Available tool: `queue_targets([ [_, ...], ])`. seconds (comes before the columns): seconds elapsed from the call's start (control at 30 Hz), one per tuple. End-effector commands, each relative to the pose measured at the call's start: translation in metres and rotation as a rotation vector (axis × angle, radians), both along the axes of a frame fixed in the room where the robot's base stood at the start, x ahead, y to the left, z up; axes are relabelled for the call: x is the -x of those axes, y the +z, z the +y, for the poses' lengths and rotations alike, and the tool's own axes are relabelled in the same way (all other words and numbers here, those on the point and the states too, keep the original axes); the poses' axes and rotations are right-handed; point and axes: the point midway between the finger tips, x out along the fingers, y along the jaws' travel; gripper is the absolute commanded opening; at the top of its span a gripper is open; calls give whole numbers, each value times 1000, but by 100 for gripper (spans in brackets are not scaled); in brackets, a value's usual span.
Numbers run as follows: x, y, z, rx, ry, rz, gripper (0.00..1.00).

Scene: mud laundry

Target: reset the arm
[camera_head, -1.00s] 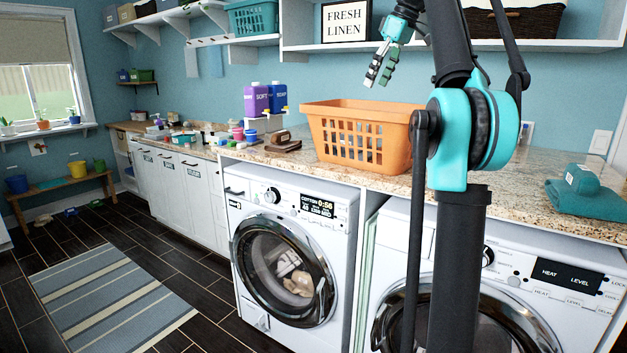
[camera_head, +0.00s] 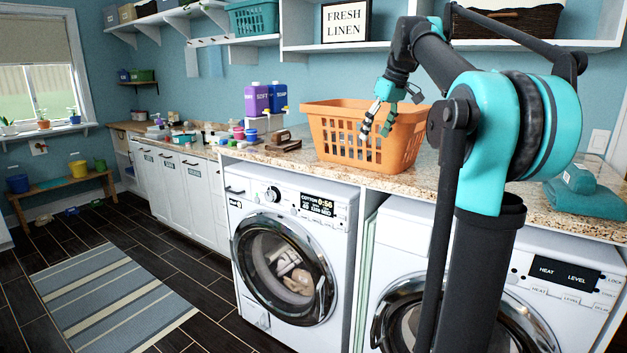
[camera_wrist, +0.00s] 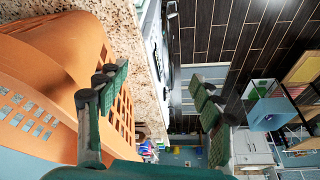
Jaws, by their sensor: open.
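My gripper (camera_head: 377,122) hangs in front of the orange laundry basket (camera_head: 328,142), near its right part, with fingers pointing down. The gripper is open and nothing is between its fingers. In the wrist view the two green and dark fingers (camera_wrist: 160,88) stand wide apart. The basket (camera_wrist: 60,60) fills the left of that view, close beside the left finger; I cannot tell whether they touch. My arm rises on the right and bends over to the left.
The granite counter (camera_head: 283,158) carries the basket, purple and blue bottles (camera_head: 257,100) and a folded teal towel (camera_head: 590,200). A shelf with a FRESH LINEN sign (camera_head: 346,22) and a dark wicker basket (camera_head: 510,25) is above. Washer (camera_head: 290,225) and dryer stand below.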

Motion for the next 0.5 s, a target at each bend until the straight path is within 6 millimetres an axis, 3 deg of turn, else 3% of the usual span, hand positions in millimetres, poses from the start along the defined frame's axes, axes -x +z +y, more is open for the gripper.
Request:
queue_targets([
  [0.03, 6, -24, 1, 2, -31, 2, 66],
  [0.27, 44, -136, 0, 11, -194, 8, 66],
  [0.5, 118, -258, -1, 13, -362, 3, 66],
])
